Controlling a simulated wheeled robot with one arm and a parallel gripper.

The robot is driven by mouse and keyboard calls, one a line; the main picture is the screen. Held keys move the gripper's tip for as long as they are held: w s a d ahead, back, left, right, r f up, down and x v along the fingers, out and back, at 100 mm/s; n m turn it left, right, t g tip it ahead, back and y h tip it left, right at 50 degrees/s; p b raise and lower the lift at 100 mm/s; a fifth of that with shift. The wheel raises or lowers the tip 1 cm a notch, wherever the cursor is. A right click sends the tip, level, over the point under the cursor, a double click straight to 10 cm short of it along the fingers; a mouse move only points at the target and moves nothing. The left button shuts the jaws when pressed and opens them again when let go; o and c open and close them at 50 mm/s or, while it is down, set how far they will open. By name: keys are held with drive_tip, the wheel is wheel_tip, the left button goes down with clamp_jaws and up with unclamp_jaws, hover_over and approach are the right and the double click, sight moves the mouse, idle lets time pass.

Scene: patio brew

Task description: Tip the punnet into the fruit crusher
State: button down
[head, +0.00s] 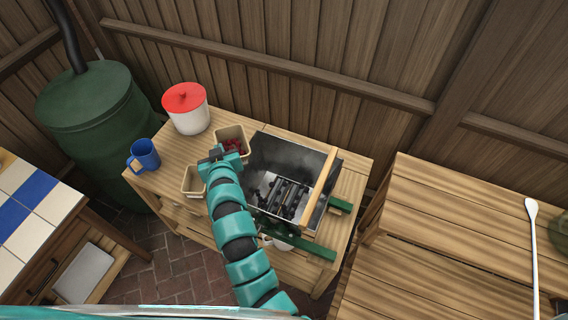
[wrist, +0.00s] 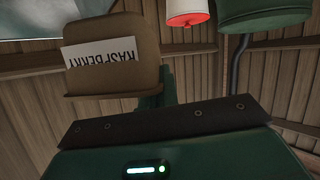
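The raspberry punnet (head: 243,131) is a tan box with red berries inside, just left of the fruit crusher in the head view. Its upside-down RASPBERRY label shows in the wrist view, on the punnet (wrist: 112,84). My gripper (head: 217,153) is shut on the punnet's near side and seems to hold it upright, above the table. The fingertips are mostly hidden; a green finger part (wrist: 155,95) shows beside the punnet in the wrist view. The crusher (head: 268,150) is an open steel hopper with dark rollers and a wooden bar along its right side.
A second punnet (head: 186,192) stands left of my arm. A blue mug (head: 145,155) and a red-lidded white pot (head: 190,120) stand on the wooden table (head: 170,150). A green barrel (head: 90,110) is at left. A white spoon (head: 534,250) lies on the right bench (head: 440,200).

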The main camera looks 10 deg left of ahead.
drive_tip(key=shift+d+r, duration=0.1)
drive_tip(key=shift+d+r+m+y+p, duration=0.6)
drive_tip(key=shift+d+r+y+p, duration=0.15)
drive_tip(key=shift+d+p, duration=0.35)
drive_tip(key=shift+d+f+m+t+y, duration=0.15)
drive_tip(key=shift+d+m+t+y, duration=0.45)
drive_tip(key=shift+d, duration=0.4)
drive_tip(key=shift+d+r+m, duration=0.4)
drive_tip(key=shift+d+r, duration=0.05)
drive_tip(key=shift+d, duration=0.1)
drive_tip(key=d+r+m+t+y+b, duration=0.2)
drive_tip(key=d+r+m+b, duration=0.1)
drive_tip(key=d+m+b, duration=0.2)
drive_tip(key=shift+d+r+t, duration=0.35)
drive_tip(key=shift+t, duration=0.05)
drive_tip(key=shift+d+r+m+t+b, duration=0.3)
drive_tip(key=shift+d+m+t+b, duration=0.15)
drive_tip(key=shift+m, duration=0.35)
drive_tip(key=shift+d+r+m+t+b, duration=0.3)
drive_tip(key=shift+d+m+t, duration=0.3)
drive_tip(key=shift+m, duration=0.3)
